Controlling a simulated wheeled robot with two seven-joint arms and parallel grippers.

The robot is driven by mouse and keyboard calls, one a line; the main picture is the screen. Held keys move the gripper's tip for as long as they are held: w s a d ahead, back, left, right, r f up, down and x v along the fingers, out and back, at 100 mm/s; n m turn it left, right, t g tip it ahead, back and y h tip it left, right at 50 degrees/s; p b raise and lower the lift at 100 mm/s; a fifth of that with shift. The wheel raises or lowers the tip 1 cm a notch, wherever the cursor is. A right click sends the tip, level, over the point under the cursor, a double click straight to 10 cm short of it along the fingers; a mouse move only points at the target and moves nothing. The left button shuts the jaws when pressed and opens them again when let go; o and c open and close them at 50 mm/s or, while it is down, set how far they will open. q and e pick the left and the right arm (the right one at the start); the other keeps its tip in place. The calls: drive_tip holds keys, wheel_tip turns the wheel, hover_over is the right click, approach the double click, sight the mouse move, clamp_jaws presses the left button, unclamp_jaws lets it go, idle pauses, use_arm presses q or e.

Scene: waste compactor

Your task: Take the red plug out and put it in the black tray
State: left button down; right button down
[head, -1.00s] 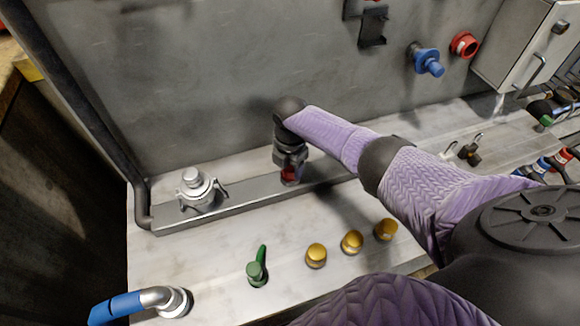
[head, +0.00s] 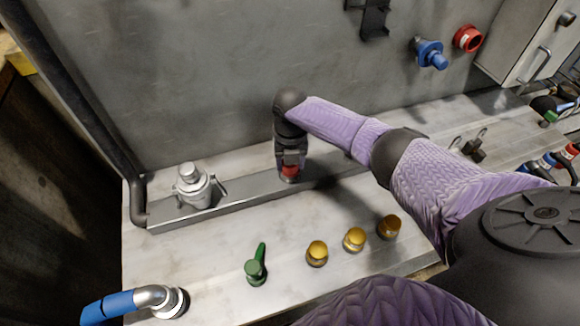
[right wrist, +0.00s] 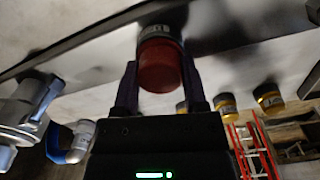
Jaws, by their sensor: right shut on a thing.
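The red plug (head: 289,172) stands upright at the metal ledge on the bench, below my right gripper (head: 290,160). In the right wrist view the plug (right wrist: 160,66) is between the two dark fingers of my right gripper (right wrist: 161,80), which is shut on it. A grey collar with a label shows at the plug's far end, against the ledge. I cannot tell whether the plug is seated or slightly loose there. No black tray can be made out clearly in these views. My left gripper is not in view.
A silver clamp coupling (head: 194,187) sits on the same ledge (head: 240,205) to the left. In front are a green lever (head: 256,266), several brass knobs (head: 354,239) and a blue-handled pipe (head: 130,303). Blue (head: 430,54) and red (head: 468,39) sockets are on the wall.

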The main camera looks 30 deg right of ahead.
drive_tip(key=shift+n, duration=1)
drive_tip(key=n+b, duration=0.1)
drive_tip(key=n, duration=0.1)
drive_tip(key=shift+f+n, duration=0.15)
drive_tip(key=shift+n, duration=1.35)
drive_tip(key=shift+c, duration=0.2)
unclamp_jaws()
drive_tip(key=shift+c, duration=0.4)
